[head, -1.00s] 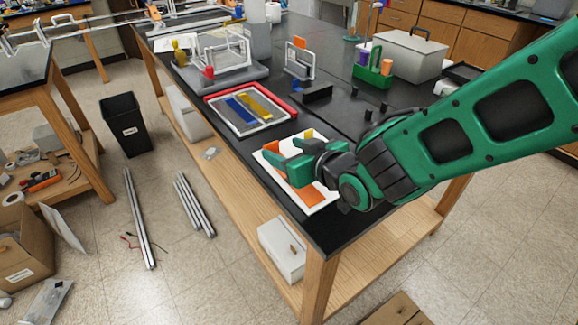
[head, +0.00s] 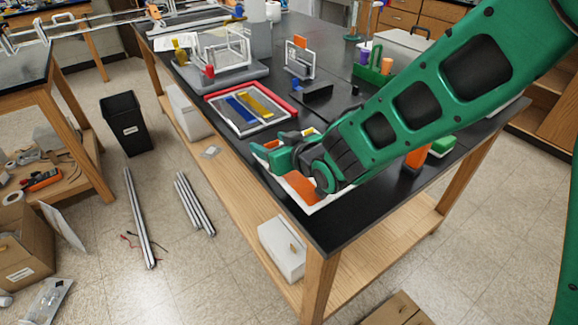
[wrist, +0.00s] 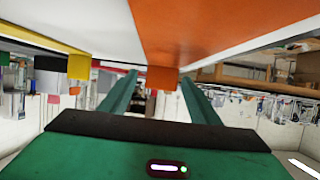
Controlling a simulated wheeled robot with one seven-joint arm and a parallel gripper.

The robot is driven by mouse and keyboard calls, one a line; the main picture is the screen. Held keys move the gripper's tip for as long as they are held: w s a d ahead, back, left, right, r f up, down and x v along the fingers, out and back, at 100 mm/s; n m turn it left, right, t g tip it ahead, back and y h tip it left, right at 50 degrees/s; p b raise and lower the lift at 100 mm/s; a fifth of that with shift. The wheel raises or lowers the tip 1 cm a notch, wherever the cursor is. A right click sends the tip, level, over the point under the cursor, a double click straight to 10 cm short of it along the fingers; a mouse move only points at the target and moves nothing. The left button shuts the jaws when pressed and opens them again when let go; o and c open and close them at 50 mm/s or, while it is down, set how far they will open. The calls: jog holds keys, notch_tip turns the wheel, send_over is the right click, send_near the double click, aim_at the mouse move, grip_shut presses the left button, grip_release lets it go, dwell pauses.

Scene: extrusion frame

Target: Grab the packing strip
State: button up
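No label marks which piece is the packing strip. An orange strip (head: 300,187) lies on a white board (head: 318,208) at the near end of the black table. In the wrist view the orange strip (wrist: 205,25) fills the top, with a small orange tab (wrist: 162,79) seen between my fingers; contact cannot be told. A yellow strip with a yellow tab (wrist: 80,66) is at left there. My gripper (head: 262,152) is low over the board's left part, its green fingers (wrist: 158,80) apart. My arm hides much of the board.
A red-edged tray (head: 250,108) with blue and yellow strips lies beyond the board. A grey stand with a clear frame (head: 222,60) is farther back. An orange block (head: 417,157) and a green-and-white item (head: 443,146) sit right of my arm. The table's left edge is close.

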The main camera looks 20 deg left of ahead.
jog(key=c, duration=1)
